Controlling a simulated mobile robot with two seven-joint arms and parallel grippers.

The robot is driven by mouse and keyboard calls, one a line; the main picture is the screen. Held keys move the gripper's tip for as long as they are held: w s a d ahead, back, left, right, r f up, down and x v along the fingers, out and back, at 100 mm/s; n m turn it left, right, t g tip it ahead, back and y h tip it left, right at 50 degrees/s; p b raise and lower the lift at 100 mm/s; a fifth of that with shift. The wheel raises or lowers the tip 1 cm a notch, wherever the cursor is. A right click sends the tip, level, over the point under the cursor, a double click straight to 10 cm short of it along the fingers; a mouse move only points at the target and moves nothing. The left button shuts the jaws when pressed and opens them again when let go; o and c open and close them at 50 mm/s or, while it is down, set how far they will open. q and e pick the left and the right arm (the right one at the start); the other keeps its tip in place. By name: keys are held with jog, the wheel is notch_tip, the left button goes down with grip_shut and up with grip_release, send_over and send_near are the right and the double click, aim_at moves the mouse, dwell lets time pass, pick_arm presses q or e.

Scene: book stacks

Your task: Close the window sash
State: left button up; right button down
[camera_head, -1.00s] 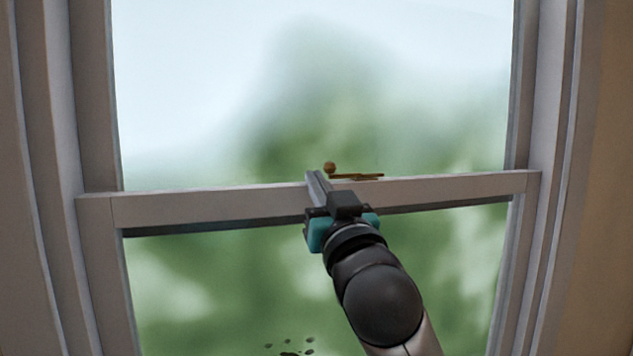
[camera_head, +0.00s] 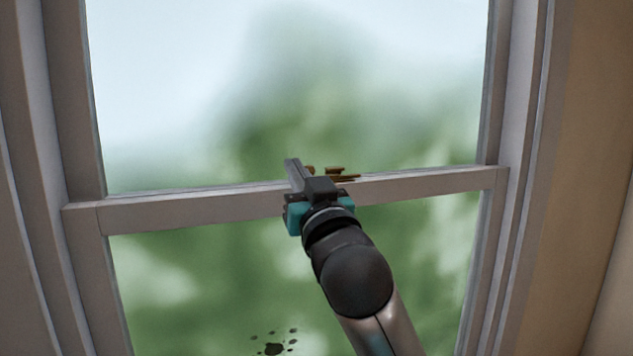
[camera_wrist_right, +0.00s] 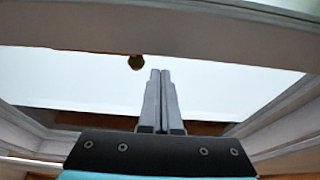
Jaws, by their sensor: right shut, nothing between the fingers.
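The window sash shows in the head view as a pale grey frame, with a horizontal rail (camera_head: 190,208) across the middle. A small brown latch (camera_head: 337,173) sits on top of the rail, partly hidden by my right gripper. My right gripper (camera_head: 292,163) is shut and empty, in front of the rail, its fingertips rising above the rail's top edge just left of the latch. Whether it touches the rail I cannot tell. In the wrist view the shut fingers (camera_wrist_right: 160,75) point up beside a small round brown knob (camera_wrist_right: 136,62). My left gripper is not in view.
Fixed window frame stands on the left (camera_head: 45,130) and right (camera_head: 520,130). A tan wall (camera_head: 590,130) is at the far right. The lower glass has a dark splotch (camera_head: 273,348). A pale crosspiece (camera_wrist_right: 160,28) spans the top of the wrist view.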

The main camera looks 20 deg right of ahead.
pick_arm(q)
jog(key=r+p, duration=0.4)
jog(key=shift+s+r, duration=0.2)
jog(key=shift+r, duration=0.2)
pick_arm(e)
jog(key=r+v, duration=0.1)
jog(key=v, duration=0.8)
jog(key=shift+s, duration=0.65)
